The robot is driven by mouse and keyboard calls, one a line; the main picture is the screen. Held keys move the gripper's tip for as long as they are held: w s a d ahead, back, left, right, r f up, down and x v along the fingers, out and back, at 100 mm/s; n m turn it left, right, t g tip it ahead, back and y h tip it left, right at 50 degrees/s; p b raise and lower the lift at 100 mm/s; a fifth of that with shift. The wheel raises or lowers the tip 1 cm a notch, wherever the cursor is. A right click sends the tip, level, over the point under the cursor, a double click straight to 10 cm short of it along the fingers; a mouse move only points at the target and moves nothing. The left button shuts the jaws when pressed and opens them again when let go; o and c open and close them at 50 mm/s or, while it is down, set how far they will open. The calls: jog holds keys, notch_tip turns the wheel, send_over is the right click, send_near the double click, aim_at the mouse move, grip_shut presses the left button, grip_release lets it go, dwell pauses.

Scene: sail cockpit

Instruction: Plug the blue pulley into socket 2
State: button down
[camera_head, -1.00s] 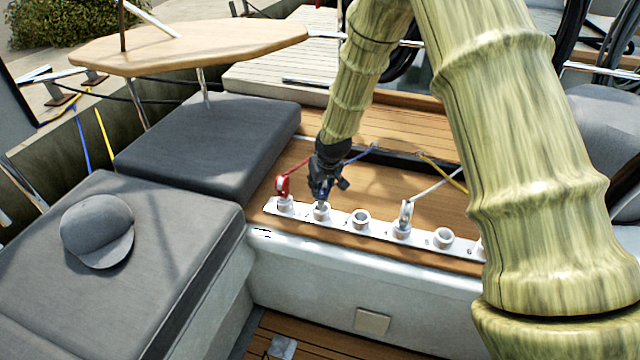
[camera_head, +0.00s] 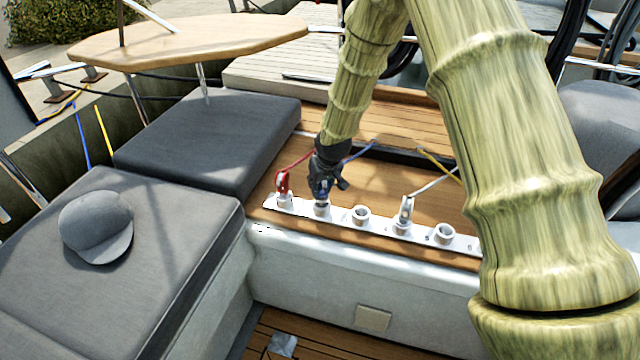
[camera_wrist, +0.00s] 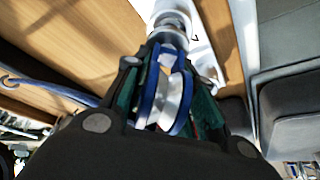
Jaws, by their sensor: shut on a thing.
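My gripper (camera_head: 322,190) is shut on the blue pulley, holding it at the second socket from the left on the white socket strip (camera_head: 381,224). In the wrist view the blue pulley (camera_wrist: 166,90), with its silver middle, sits between the green-padded fingers of my gripper (camera_wrist: 170,80). Its far end meets a white round socket (camera_wrist: 172,18); how deep it sits is hidden. In the head view the fingers mostly cover the pulley. A blue rope (camera_head: 360,152) runs from it to the back right.
A red pulley (camera_head: 282,184) stands in the leftmost socket, close beside my gripper. A white pulley (camera_head: 406,208) stands in the fourth socket. The third socket (camera_head: 360,215) and fifth socket (camera_head: 443,233) are empty. A grey cap (camera_head: 96,226) lies on the left cushion.

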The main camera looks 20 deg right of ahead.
jog(key=shift+f+b, duration=0.5)
jog(key=shift+f, duration=0.75)
jog(key=c, duration=1.1)
grip_release()
jog(key=shift+r, duration=0.1)
jog(key=v, duration=1.2)
